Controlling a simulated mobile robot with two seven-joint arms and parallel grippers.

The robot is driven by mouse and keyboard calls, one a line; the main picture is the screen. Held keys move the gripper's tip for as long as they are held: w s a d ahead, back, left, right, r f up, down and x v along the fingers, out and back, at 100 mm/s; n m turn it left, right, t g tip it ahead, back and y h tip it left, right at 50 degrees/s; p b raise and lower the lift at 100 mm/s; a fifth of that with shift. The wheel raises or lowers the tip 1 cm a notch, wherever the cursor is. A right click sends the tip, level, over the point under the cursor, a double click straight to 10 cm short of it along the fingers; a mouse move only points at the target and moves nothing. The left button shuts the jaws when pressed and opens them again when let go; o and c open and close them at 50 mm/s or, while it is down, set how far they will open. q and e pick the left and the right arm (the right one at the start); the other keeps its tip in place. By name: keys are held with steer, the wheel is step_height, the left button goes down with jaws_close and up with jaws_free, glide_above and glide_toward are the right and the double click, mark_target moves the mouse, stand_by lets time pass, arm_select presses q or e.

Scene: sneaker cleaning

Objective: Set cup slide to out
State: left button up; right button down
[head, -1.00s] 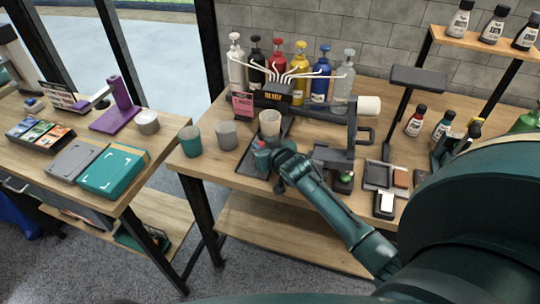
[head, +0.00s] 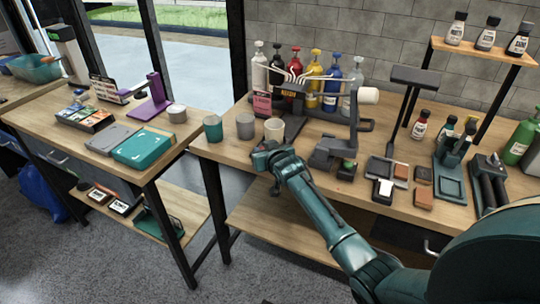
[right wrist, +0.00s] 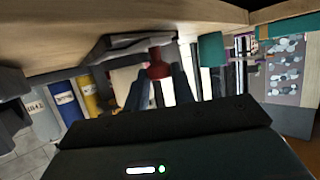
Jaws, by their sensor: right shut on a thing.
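The cup slide is a flat dark plate, seen at a steep angle in the right wrist view (right wrist: 115,46), with a red knob (right wrist: 158,66) on it. My right gripper (head: 262,150) is at the front edge of the table, shut on the knob, which shows between its fingers in the right wrist view. In the head view my gripper hides the knob and most of the slide. A pale cup (head: 275,130) stands upright just behind my gripper, in front of the bottle dispenser (head: 290,92). My left gripper is not in view.
A teal cup (head: 212,128) and a grey cup (head: 245,125) stand left of the pale cup. Coloured pump bottles (head: 315,80) stand behind. A dark press-like stand (head: 335,150) and small trays (head: 385,170) are to the right.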

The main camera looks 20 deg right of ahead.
steer(key=shift+s+a+f, duration=0.1)
steer(key=shift+a+f, duration=0.1)
steer(key=shift+f, duration=0.05)
steer(key=c, duration=1.6)
jaws_free()
steer(key=o, duration=0.4)
steer(key=shift+s+r, duration=0.1)
steer(key=shift+r, duration=0.05)
steer(key=v, duration=1.3)
steer(key=shift+s+p, duration=0.1)
steer(key=shift+p, duration=0.25)
steer(key=s+a+f+n+g+y, duration=0.1)
steer(key=s+a+f, duration=0.3)
steer(key=s, duration=0.4)
steer(key=s+a+f+n+g+y, duration=0.1)
steer(key=s+a+f+y, duration=0.1)
steer(key=s+a+f, duration=0.2)
steer(key=s+a+f+n+y, duration=0.1)
steer(key=s+a+f, duration=0.3)
steer(key=s, duration=0.9)
steer(key=shift+a+f+n+g, duration=0.1)
steer(key=shift+f+n+g, duration=0.1)
steer(key=shift+f, duration=0.65)
steer(key=shift+a+f+n+g, duration=0.1)
steer(key=shift+f+n+g, duration=0.1)
steer(key=shift+f, duration=0.6)
